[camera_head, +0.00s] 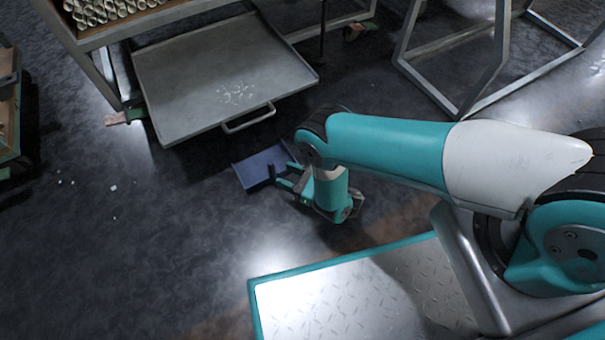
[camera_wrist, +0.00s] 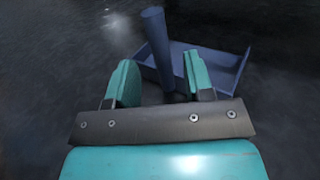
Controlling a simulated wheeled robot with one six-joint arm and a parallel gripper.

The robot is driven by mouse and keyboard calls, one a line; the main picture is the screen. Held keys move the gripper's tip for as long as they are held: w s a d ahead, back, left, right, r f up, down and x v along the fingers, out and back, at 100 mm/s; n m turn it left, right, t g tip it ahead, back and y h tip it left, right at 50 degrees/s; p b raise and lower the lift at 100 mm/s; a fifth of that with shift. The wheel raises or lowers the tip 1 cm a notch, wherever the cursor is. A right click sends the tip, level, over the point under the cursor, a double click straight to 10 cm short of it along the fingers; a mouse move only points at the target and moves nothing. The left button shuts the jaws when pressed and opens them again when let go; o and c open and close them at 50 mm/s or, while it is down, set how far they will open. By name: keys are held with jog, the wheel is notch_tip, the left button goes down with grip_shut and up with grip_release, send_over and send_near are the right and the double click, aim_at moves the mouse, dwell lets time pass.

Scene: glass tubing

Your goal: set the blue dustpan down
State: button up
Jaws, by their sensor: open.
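The blue dustpan (camera_head: 262,168) is on or just above the dark floor, in front of the grey tray; whether it touches the floor I cannot tell. In the wrist view its pan (camera_wrist: 222,66) lies beyond my fingers and to the right. Its upright handle (camera_wrist: 158,48) rises between my two fingers, closer to the right one. My gripper (camera_head: 287,176) is beside the dustpan at its right. In the wrist view my gripper (camera_wrist: 160,82) is open, with a gap between the left finger and the handle. The right finger hides part of the pan.
The grey tray (camera_head: 190,75) with a handle (camera_head: 248,118) holds small white shards, under a rack of tubes (camera_head: 110,10). White bits (camera_head: 113,188) lie on the floor at left. A metal frame (camera_head: 430,75) stands at right. The floor left of the dustpan is mostly clear.

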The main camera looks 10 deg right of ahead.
jog(key=p+v, duration=0.1)
jog(key=p, duration=0.1)
jog(key=p+v, duration=0.2)
jog(key=shift+s+d+r, duration=0.15)
jog(key=shift+r, duration=0.2)
jog(key=shift+s+d+f+p, duration=0.3)
jog(key=shift+s+d+p, duration=0.35)
jog(key=shift+d+p, duration=0.15)
jog(key=shift+w, duration=0.1)
